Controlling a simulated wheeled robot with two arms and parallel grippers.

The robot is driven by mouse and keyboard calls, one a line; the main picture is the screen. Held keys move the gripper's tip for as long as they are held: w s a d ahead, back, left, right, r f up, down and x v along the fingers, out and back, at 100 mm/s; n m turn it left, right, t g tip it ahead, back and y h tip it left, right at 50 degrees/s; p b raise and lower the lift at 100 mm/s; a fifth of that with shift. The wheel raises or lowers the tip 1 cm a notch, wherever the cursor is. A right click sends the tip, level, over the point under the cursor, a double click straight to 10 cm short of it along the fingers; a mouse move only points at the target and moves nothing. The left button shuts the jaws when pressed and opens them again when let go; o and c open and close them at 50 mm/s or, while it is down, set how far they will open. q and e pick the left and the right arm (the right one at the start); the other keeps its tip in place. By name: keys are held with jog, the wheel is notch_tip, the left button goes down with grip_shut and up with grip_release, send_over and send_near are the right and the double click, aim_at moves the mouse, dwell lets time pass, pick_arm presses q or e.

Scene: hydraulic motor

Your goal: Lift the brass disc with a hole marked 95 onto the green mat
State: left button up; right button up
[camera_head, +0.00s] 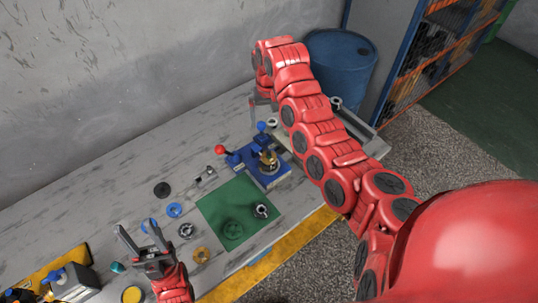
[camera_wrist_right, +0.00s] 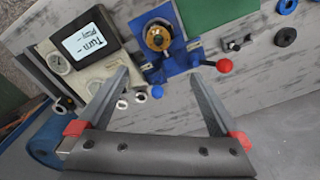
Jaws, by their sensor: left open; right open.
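A brass-coloured disc with a hole (camera_head: 201,255) lies flat on the grey table, just below and left of the green mat (camera_head: 210,207); any number on it is too small to read. The mat's edge also shows in the right wrist view (camera_wrist_right: 205,14). My left gripper (camera_head: 136,229) is open and empty, left of the brass disc and apart from it. My right gripper (camera_wrist_right: 160,76) is open and empty over the far end of the table, near the blue fixture (camera_head: 262,181). In the head view my right arm hides part of that end.
The fixture holds a brass part (camera_head: 268,159) and has a red-knobbed lever (camera_head: 220,149). A dark green disc (camera_head: 233,229) and a metal ring (camera_head: 261,211) are on the mat. A blue ring (camera_head: 174,210), black disc (camera_head: 162,189) and metal ring (camera_head: 186,230) lie beside it.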

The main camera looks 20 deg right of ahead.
send_over(269, 152)
notch_tip(269, 152, down, 4)
jog(key=f+b, duration=0.1)
jog(key=f, duration=0.1)
jog(key=f+b, duration=0.2)
jog(key=f, duration=0.1)
jog(key=f+b, duration=0.2)
jog(key=f, duration=0.1)
jog(key=shift+w+d, duration=0.15)
jog(key=shift+w, duration=0.1)
notch_tip(269, 152, down, 3)
jog(key=p, duration=0.3)
jog(key=shift+s+f, duration=0.15)
jog(key=shift+f, duration=0.05)
jog(key=shift+f+p, duration=0.3)
jog(key=shift+f, duration=0.6)
grip_shut()
